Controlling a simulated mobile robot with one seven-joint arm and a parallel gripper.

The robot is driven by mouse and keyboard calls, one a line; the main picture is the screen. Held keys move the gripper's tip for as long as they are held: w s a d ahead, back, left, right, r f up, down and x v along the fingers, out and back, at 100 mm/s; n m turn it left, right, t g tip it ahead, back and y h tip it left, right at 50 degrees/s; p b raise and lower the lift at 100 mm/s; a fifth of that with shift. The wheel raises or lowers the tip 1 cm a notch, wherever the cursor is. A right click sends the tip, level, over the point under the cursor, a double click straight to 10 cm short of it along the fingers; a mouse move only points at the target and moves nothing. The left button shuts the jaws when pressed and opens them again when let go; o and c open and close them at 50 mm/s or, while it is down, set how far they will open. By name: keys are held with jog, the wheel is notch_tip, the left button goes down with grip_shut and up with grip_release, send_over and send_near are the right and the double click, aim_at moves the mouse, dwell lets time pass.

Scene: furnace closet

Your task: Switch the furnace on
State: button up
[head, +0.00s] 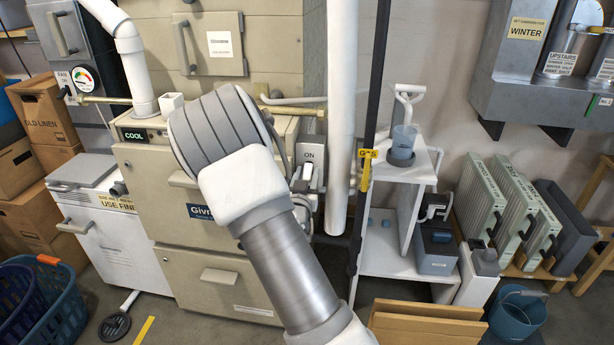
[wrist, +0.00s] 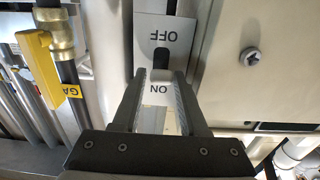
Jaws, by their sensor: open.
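The furnace (head: 160,190) is a cream cabinet with a blue "Givr..." label, partly hidden by my arm. A grey switch plate (head: 309,155) on its right side reads ON at the top in the head view. In the wrist view the switch plate (wrist: 165,30) appears upside down, with OFF above and ON below. A dark switch lever (wrist: 160,62) sits between the two words; its exact setting is hard to tell. My gripper (wrist: 160,76) is open, its fingertips on either side of the lever, with no clear contact.
A yellow-handled gas valve (wrist: 38,68) and its dark pipe are close beside the switch. A white vertical pipe (head: 341,100) stands right of the switch in the head view. A white shelf (head: 392,250) is further right. A green display (head: 136,134) reads COOL.

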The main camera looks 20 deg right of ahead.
jog(key=shift+w+d, duration=0.1)
jog(key=shift+w, duration=0.05)
grip_shut()
